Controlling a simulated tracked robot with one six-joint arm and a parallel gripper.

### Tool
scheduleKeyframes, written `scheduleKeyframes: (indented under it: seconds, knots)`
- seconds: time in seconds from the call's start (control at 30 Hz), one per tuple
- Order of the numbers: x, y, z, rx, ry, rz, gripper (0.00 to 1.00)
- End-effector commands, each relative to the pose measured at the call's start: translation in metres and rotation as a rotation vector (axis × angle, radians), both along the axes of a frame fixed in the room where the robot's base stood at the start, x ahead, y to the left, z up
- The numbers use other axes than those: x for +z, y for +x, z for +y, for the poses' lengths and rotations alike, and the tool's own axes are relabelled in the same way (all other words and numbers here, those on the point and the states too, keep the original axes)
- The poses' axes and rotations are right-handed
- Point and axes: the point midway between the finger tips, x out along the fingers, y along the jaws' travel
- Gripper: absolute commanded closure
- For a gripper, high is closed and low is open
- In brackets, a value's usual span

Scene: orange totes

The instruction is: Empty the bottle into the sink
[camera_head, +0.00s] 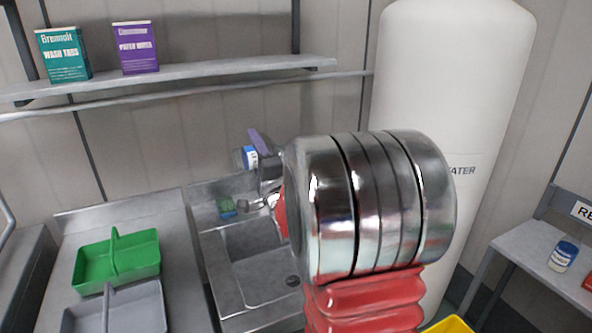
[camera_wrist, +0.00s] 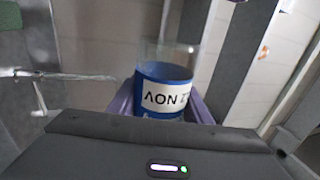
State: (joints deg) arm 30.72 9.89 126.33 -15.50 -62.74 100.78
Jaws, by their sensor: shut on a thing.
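My gripper (camera_head: 259,150) is at the middle of the head view, above the sink (camera_head: 205,242) and in front of the back wall. Its purple fingers also show in the wrist view (camera_wrist: 160,108), on both sides of a bottle (camera_wrist: 165,72). They are shut on the bottle, which has a clear part and a blue band with a white label. The label's letters look upside down in the wrist view. In the head view the bottle (camera_head: 246,158) looks tilted, close to sideways. I cannot tell how much is in it. My arm hides the sink's right part.
A green carrier (camera_head: 120,262) and a grey carrier (camera_head: 130,310) stand on the counter left of the sink. Two boxes, teal (camera_head: 64,54) and purple (camera_head: 136,47), are on the shelf. A white water tank (camera_head: 440,70) stands behind my arm. Another blue-labelled bottle (camera_head: 563,257) is on the right bench.

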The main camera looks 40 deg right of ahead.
Motion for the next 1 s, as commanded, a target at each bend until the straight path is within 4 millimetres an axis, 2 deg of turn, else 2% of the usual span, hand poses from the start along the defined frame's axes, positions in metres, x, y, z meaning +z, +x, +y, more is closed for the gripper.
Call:
scheduleKeyframes:
  seconds: [0.23, 0.5, 1.0]
  knots:
    - [-0.014, 0.001, 0.003, -0.001, -0.160, 0.047, 0.79]
    - [-0.028, 0.004, 0.015, 0.000, -0.314, 0.094, 0.79]
    - [-0.055, 0.002, 0.007, -0.002, -0.647, 0.192, 0.79]
